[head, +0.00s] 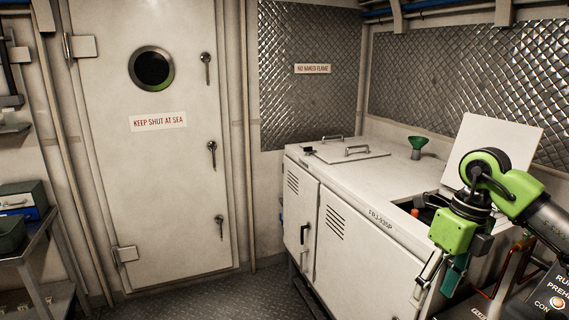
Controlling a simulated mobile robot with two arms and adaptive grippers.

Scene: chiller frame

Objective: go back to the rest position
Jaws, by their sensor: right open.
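My right gripper (436,287) hangs at the lower right on its green and black arm, pointing down. It is open, and I see nothing held in it. It is in front of the right part of the white chiller cabinet (345,185), near the open hatch in its top. Part of that hatch and the cabinet's right side are hidden behind my arm. My left gripper is out of the picture.
A raised white lid (497,135) stands behind my right arm. A green funnel (416,146) sits on the cabinet top. A dark control panel (550,298) is at the lower right. A shelf (28,258) stands left. The floor before the closed door (150,200) is clear.

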